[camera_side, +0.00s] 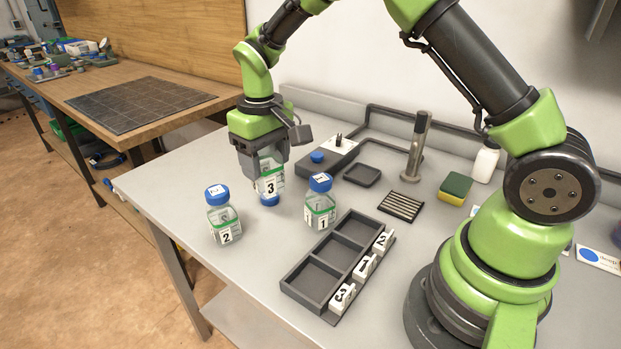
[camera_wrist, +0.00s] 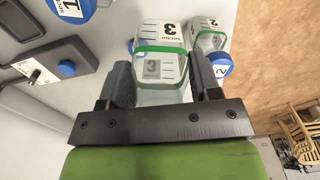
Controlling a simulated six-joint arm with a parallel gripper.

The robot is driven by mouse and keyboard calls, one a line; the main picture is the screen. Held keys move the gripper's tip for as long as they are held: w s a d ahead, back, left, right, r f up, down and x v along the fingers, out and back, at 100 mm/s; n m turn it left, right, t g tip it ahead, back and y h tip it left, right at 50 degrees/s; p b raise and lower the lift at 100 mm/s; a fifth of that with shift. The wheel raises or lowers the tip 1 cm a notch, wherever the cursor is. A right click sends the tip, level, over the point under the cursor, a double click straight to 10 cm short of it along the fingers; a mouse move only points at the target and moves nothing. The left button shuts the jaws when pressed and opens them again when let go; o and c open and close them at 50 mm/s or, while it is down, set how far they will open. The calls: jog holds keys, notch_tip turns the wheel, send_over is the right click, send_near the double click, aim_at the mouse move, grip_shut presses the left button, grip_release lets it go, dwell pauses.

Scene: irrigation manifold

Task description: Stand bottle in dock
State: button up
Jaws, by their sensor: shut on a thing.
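My gripper (camera_side: 262,160) is shut on a clear bottle marked 3 (camera_side: 270,184), which has a green band and hangs near the bench's left part. The bottle also shows between the fingers in the wrist view (camera_wrist: 162,68). A blue cap (camera_side: 269,200) shows at its lower end; I cannot tell if it is attached or lies on the bench. The fingers hide the bottle's upper part. The dark dock (camera_side: 315,287) has three empty compartments, tagged 3 (camera_side: 343,296), 1 (camera_side: 365,265) and 2 (camera_side: 382,241) from near to far.
Blue-capped bottle 2 (camera_side: 223,222) stands left of the held bottle; bottle 1 (camera_side: 320,208) stands to its right, close to the dock. Behind are a box with a blue button (camera_side: 335,150), a small tray (camera_side: 362,174), a metal post (camera_side: 417,148) and a sponge (camera_side: 455,189).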

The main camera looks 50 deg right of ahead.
jog(key=s+d+m, duration=0.3)
jog(key=d+m, duration=0.4)
jog(key=d, duration=0.6)
jog(key=s+d+m, duration=0.2)
jog(key=d+m, duration=0.5)
jog(key=d, duration=0.6)
jog(key=shift+m, duration=0.3)
jog(key=f, duration=0.8)
jog(key=shift+s+d+f, duration=0.2)
jog(key=shift+s+d, duration=0.05)
jog(key=shift+d, duration=0.15)
jog(key=shift+f, duration=0.35)
jog(key=shift+f, duration=0.1)
jog(key=o, duration=0.9)
